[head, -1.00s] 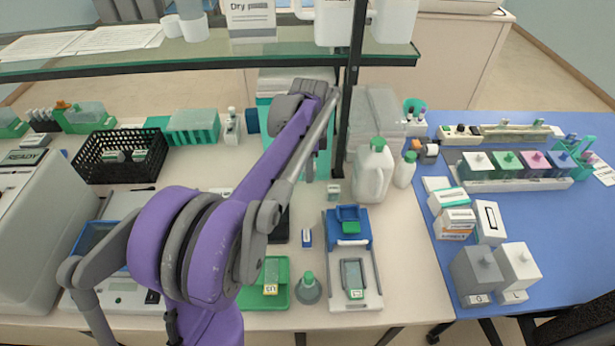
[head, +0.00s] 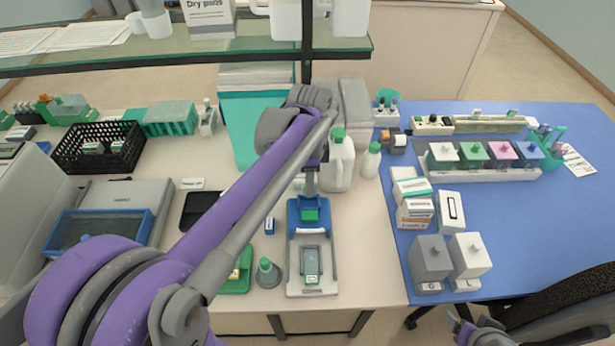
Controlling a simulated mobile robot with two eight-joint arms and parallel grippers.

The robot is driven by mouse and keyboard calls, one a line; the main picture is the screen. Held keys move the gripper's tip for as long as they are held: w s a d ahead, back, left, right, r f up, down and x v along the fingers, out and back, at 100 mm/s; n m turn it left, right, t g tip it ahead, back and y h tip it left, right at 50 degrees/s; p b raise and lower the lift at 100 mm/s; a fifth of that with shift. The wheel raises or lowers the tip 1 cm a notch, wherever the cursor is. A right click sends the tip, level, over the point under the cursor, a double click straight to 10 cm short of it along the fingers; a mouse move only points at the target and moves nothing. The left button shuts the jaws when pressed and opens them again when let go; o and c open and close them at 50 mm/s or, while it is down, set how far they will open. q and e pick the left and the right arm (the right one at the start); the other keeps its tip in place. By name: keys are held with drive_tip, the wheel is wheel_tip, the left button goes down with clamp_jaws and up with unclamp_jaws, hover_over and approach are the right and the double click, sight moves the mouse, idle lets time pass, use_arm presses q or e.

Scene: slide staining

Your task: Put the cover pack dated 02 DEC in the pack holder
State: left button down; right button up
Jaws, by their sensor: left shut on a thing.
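My left arm reaches across the bench from the lower left. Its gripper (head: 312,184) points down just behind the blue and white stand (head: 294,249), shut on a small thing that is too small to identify. The stand has a blue back part with a green block (head: 310,215) and a grey-green framed piece at its front. Small packs (head: 92,147) lie in the black basket (head: 60,158); a small blue and white pack (head: 269,226) is left of the stand. I cannot read any date. I cannot tell which part is the pack holder. A purple and grey part of mine shows at the lower right.
A white jug (head: 339,165) with a green cap stands close right of my left gripper. A shelf post (head: 306,55) rises behind it. A grey cone with a green cap (head: 267,272) and a green tray (head: 240,284) are near the front. The blue mat has free room at right.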

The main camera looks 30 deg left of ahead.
use_arm(q)
drive_tip(key=shift+s+a+f, duration=0.1)
drive_tip(key=shift+f, duration=0.45)
drive_tip(key=shift+f+b, duration=1.25)
drive_tip(key=shift+f, duration=0.95)
drive_tip(key=shift+s+f, duration=0.1)
drive_tip(key=shift+f, duration=0.05)
use_arm(e)
drive_tip(key=s+f, duration=0.1)
drive_tip(key=f, duration=0.1)
drive_tip(key=s+f, duration=0.1)
drive_tip(key=f, duration=0.1)
drive_tip(key=shift+s+f, duration=0.1)
drive_tip(key=shift+s, duration=0.1)
use_arm(q)
drive_tip(key=shift+d, duration=0.2)
drive_tip(key=c, duration=0.6)
unclamp_jaws()
drive_tip(key=shift+f, duration=0.1)
drive_tip(key=shift+o, duration=0.5)
drive_tip(key=shift+r, duration=0.45)
wheel_tip(320, 180, up, 11)
drive_tip(key=shift+f+p, duration=0.2)
drive_tip(key=shift+p, duration=0.1)
use_arm(e)
drive_tip(key=shift+w+r, duration=0.35)
drive_tip(key=shift+r, duration=0.2)
